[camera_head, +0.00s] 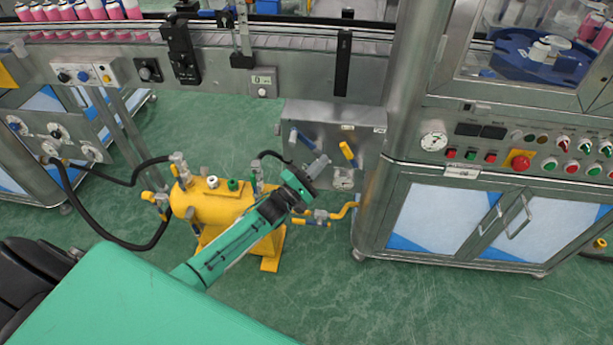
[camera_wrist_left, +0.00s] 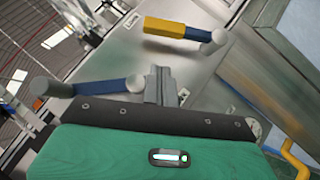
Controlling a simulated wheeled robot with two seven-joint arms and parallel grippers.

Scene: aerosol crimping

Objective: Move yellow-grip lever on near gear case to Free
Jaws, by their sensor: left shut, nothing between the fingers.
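The near gear case (camera_head: 335,115) is a grey metal box below the conveyor. Its yellow-grip lever (camera_head: 347,152) is on the right of its front and slants up to the left. In the left wrist view the yellow grip (camera_wrist_left: 165,28) lies at the top, with its grey pivot end to the right. My left gripper (camera_head: 321,164) is shut and empty, in front of the case between the two levers. It appears apart from the yellow grip.
A yellow tank (camera_head: 203,202) with valves and black hoses stands left of my left arm. A steel control cabinet (camera_head: 440,215) with a gauge and buttons stands right of the case. The conveyor (camera_head: 215,50) runs above. Green floor (camera_head: 310,265) is open below.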

